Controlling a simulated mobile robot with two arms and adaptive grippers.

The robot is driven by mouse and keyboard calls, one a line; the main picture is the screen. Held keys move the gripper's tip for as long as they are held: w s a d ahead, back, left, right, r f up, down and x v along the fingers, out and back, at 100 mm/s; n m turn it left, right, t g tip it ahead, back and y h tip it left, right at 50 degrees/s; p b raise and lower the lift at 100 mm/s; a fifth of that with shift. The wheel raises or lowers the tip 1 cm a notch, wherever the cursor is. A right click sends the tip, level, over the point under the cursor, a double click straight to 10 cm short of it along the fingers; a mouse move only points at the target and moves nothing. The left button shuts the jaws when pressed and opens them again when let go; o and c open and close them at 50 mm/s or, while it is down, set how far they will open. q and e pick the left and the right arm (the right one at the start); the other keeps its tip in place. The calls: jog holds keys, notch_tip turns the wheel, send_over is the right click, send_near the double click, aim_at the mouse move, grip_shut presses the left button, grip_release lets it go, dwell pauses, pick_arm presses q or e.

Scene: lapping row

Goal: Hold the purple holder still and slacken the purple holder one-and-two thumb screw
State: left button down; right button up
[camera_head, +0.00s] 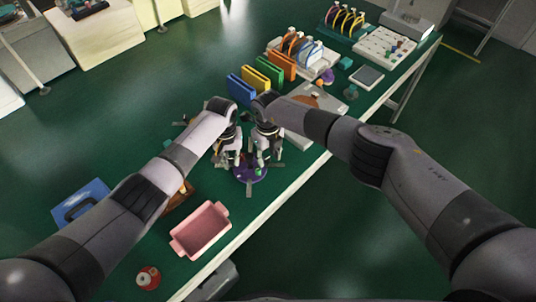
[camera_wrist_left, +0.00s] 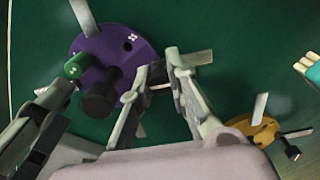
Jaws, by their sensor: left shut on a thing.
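The purple holder (camera_head: 248,175) is a round disc on the green bench top, below my two grippers. In the left wrist view the holder (camera_wrist_left: 112,42) shows white dots, grey tabs, a green piece (camera_wrist_left: 76,66) and a black knob (camera_wrist_left: 98,104). I cannot tell for sure which of these is the one-and-two thumb screw. My left gripper (camera_head: 229,160) is at the holder's edge. In the wrist view its fingers (camera_wrist_left: 166,66) are shut on the holder's edge part, mostly hidden between them. My right gripper (camera_head: 264,158) is close to the green piece; its finger opening is unclear.
A yellow holder (camera_wrist_left: 252,130) lies near my left gripper. A pink tray (camera_head: 201,230), a red round piece (camera_head: 148,277) and a blue case (camera_head: 80,203) are nearer. Colored upright racks (camera_head: 263,76) stand beyond the grippers. The bench edge runs along the right.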

aim_at(268, 158)
jog(key=shift+r, duration=0.1)
notch_tip(268, 158, up, 12)
dwell(0.5)
